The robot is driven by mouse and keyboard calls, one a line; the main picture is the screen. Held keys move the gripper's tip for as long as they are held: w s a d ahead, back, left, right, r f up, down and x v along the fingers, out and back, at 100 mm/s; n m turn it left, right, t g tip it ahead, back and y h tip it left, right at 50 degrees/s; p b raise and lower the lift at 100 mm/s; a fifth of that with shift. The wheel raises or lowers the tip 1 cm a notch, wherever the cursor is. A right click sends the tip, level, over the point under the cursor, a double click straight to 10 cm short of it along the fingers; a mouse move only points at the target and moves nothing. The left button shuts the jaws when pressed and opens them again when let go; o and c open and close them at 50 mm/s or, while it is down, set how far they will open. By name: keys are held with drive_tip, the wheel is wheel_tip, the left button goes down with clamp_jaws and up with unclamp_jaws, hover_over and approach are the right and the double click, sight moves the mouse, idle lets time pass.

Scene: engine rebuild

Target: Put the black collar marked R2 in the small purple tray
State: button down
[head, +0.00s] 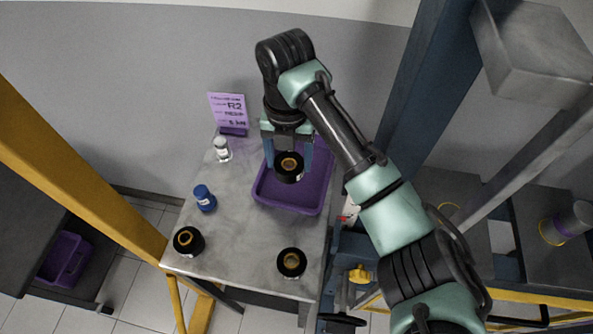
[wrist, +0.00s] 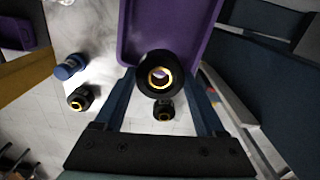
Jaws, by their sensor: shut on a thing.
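My gripper (head: 289,158) is shut on a black collar (head: 289,171) with a brass-coloured bore. The collar is over the left part of the purple tray (head: 291,207) on the table; I cannot tell its height above it. In the wrist view the held collar (wrist: 160,74) sits between the fingertips, at the edge of the purple tray (wrist: 131,40). No R2 mark can be read on it. Two similar black collars stand on the table, one at the front left (head: 188,241) and one at the front right (head: 291,263). A purple sign reading R2 (head: 232,109) stands behind.
Another purple bin (head: 64,258) is low at the far left. A yellow post (head: 85,150) rises at the left and a blue post (head: 420,90) at the right.

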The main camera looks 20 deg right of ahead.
drive_tip(key=shift+w+n, duration=0.15)
drive_tip(key=shift+n, duration=0.45)
drive_tip(key=shift+f, duration=0.35)
drive_tip(key=b, duration=0.8)
approach(290, 195)
wheel_tip(290, 195, down, 5)
drive_tip(key=shift+w+f, duration=0.1)
drive_tip(key=shift+f, duration=0.05)
drive_tip(key=shift+f, duration=0.2)
unclamp_jaws()
